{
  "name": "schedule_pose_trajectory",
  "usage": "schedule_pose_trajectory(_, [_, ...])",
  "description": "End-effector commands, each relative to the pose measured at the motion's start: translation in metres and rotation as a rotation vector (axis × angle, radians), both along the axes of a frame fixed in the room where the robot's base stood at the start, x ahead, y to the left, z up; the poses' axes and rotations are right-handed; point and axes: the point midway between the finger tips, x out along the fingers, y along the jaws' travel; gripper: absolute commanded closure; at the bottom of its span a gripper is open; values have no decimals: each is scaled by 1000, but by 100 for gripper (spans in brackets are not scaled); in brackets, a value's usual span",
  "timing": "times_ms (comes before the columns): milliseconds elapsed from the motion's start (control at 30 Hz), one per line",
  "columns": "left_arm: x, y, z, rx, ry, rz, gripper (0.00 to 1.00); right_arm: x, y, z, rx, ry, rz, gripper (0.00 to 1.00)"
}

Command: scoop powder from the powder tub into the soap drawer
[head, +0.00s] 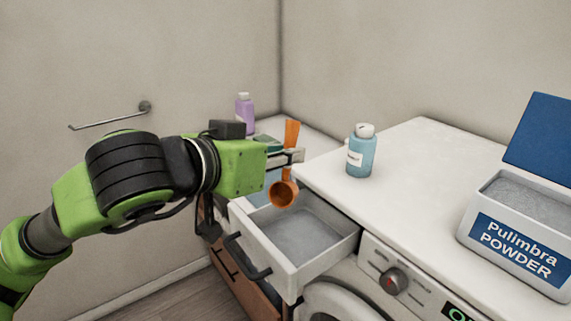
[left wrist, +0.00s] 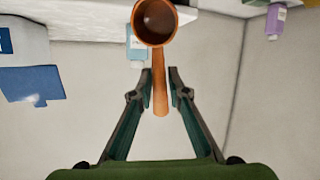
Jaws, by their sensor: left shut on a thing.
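My left gripper (head: 292,157) is shut on the handle of an orange-brown scoop (head: 283,193). The scoop's bowl hangs below the fingers, above the open soap drawer (head: 322,237) of the washing machine. In the left wrist view the scoop (left wrist: 156,25) lies between the fingers (left wrist: 160,80), and its bowl looks dark inside; I cannot tell whether powder is in it. The drawer's floor looks pale grey. The powder tub (head: 515,240), white with a blue label, stands open at the right, with grey powder inside and its blue lid raised. My right gripper is not in view.
A blue bottle (head: 361,152) stands on the white top behind the drawer. A purple bottle (head: 244,114) stands at the back corner. A towel bar (head: 110,117) is on the left wall. The white top between blue bottle and tub is clear.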

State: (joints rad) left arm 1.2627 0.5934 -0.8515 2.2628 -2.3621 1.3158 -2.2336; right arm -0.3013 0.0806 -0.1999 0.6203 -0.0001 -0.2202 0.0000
Motion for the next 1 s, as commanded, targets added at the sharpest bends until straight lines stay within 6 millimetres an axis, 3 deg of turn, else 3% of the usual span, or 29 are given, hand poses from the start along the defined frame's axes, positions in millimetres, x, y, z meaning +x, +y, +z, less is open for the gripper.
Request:
schedule_pose_trajectory(33, [-1,1,-6,-5,-12,0,100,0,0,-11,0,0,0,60])
schedule_pose_trajectory(267, [-5,2,-12,-22,-52,0,100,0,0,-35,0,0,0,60])
schedule_pose_trajectory(300, [-2,1,0,-14,-33,1,100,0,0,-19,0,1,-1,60])
schedule_pose_trajectory(567, [3,-2,1,28,62,1,100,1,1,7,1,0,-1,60])
schedule_pose_trajectory(1000, [18,-8,3,128,287,0,100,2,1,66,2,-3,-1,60])
